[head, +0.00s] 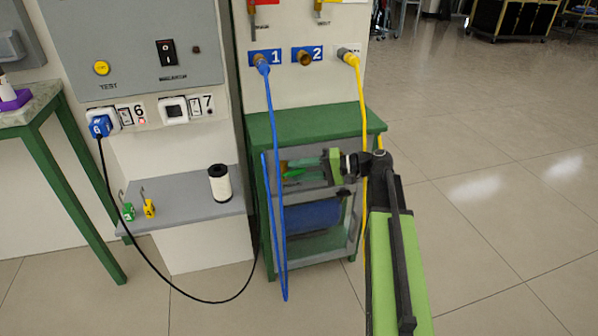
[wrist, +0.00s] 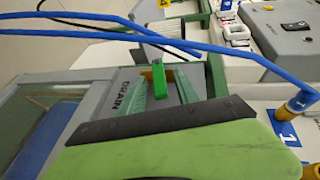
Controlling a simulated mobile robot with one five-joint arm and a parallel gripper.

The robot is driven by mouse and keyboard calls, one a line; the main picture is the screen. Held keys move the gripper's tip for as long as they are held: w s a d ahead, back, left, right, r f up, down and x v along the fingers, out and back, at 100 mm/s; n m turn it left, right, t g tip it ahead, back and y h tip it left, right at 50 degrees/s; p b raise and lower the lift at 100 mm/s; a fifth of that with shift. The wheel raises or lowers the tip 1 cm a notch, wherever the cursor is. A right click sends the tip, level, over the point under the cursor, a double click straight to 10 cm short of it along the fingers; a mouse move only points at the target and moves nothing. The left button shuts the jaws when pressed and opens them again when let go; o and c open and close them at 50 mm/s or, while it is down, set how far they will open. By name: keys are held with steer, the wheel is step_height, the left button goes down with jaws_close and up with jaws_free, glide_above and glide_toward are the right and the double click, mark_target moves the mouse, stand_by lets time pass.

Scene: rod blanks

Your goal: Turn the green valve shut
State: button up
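The green valve's bright green handle (wrist: 158,82) stands between the two teal fingers of my gripper (wrist: 159,72) in the wrist view. The fingers are open, with a visible gap on each side of the handle. In the head view my gripper (head: 305,165) reaches from the right into the upper part of the green-framed stand, and the valve handle (head: 294,173) shows at its fingertips. A brass part (head: 283,165) shows just left of it. The arm hides some of the valve. A DRAIN label (wrist: 128,91) is beside the fingers.
A blue hose (head: 272,130) hangs in front of the stand (head: 315,118) and crosses above the fingers in the wrist view. A yellow hose (head: 361,100) hangs by my arm. A blue tank (head: 312,216) sits lower down.

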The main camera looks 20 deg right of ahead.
steer(key=p+v, duration=0.4)
steer(key=v, duration=1.3)
steer(key=shift+d, duration=0.15)
steer(key=shift+s+r, duration=0.1)
steer(key=shift+s, duration=0.05)
steer(key=shift+c, duration=0.2)
